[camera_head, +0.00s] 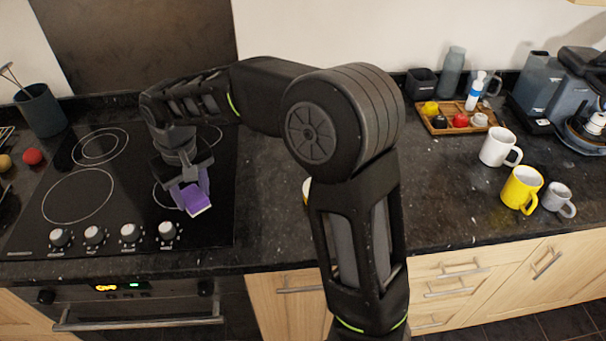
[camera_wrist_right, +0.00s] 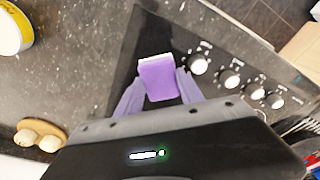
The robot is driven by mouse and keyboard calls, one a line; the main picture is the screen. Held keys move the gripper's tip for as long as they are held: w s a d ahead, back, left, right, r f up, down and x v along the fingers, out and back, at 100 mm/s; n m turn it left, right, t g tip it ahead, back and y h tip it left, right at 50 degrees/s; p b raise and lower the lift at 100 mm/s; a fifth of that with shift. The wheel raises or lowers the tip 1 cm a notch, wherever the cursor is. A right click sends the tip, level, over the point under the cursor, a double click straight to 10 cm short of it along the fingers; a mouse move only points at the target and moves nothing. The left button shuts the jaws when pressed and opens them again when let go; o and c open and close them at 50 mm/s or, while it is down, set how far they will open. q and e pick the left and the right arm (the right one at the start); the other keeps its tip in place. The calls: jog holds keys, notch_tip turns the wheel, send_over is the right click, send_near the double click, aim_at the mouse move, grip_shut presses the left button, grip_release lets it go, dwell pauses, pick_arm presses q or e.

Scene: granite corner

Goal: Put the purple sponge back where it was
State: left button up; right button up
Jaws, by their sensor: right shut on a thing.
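The purple sponge (camera_head: 195,199), with a pale layer on one side, is between the fingers of my right gripper (camera_head: 190,186). The gripper is shut on it, over the front right of the black hob (camera_head: 150,225), near the knobs. In the right wrist view the sponge (camera_wrist_right: 158,80) sits between the two purple-grey fingers of my right gripper (camera_wrist_right: 157,88). I cannot tell how high it is above the hob. My left gripper is not in view.
Hob knobs (camera_head: 130,233) line the front edge. My right arm crosses the counter and partly hides a white-and-yellow item (camera_head: 306,189). A yellow mug (camera_head: 519,190), other mugs and a wooden tray (camera_head: 437,129) stand at right. Dark counter (camera_head: 262,220) right of the hob is clear.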

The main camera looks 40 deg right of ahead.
jog(key=shift+s+d, duration=0.2)
jog(key=shift+d, duration=0.05)
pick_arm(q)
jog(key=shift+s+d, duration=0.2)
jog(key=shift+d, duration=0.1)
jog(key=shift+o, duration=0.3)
pick_arm(e)
jog(key=shift+a, duration=0.1)
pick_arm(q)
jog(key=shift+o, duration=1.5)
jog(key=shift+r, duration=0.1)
pick_arm(e)
jog(key=shift+s+d, duration=0.2)
jog(key=shift+d, duration=0.25)
pick_arm(q)
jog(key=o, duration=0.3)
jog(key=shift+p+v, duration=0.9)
jog(key=shift+p, duration=0.25)
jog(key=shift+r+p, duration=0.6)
pick_arm(e)
jog(key=s+d+r+n+y, duration=0.1)
jog(key=s+d+r+n, duration=0.1)
jog(key=s+d+n, duration=0.8)
jog(key=shift+d+r+n+g, duration=0.3)
jog(key=shift+d, duration=0.55)
